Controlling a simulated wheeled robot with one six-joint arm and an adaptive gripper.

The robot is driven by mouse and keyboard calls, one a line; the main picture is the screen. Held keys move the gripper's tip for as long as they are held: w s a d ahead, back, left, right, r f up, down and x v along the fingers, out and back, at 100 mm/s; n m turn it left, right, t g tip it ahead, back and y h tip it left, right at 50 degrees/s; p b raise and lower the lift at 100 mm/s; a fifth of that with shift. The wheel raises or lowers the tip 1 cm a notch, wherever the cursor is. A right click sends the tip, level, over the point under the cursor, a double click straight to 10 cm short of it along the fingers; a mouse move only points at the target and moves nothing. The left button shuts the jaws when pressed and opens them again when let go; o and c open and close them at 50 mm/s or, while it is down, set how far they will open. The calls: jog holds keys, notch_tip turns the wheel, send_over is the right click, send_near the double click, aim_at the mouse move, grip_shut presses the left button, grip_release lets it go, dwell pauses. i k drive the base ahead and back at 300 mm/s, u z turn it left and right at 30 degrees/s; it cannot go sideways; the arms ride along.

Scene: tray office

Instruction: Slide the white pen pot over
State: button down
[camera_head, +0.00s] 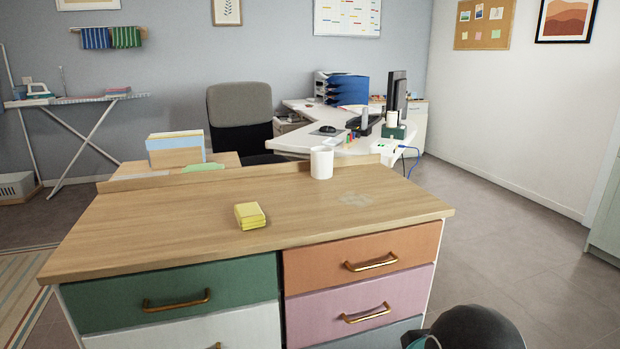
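A plain white cylindrical pot (321,163) stands upright near the back edge of the wooden cabinet top (170,225), right of the middle, close to the low rear lip. No pens show in it from here. A smaller white pot (392,118) sits on a green box on the desk behind; I cannot tell whether either is a pen pot by its contents. My gripper is not in view; only a dark rounded part, likely of my arm, shows at the bottom right, well apart from both pots.
A yellow block of sticky notes (250,215) lies in front and left of the nearer pot. A pale patch (356,200) marks the wood at right. The cabinet top is otherwise clear. Brass drawer handles (371,262) stick out in front. Open floor (500,235) lies to the right.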

aim_at(322, 157)
jog(key=u, duration=0.1)
jog(key=k, duration=0.4)
jog(key=z, duration=0.8)
jog(key=i, duration=0.75)
jog(key=u, duration=0.55)
jog(key=i, duration=0.65)
jog(key=u, duration=0.6)
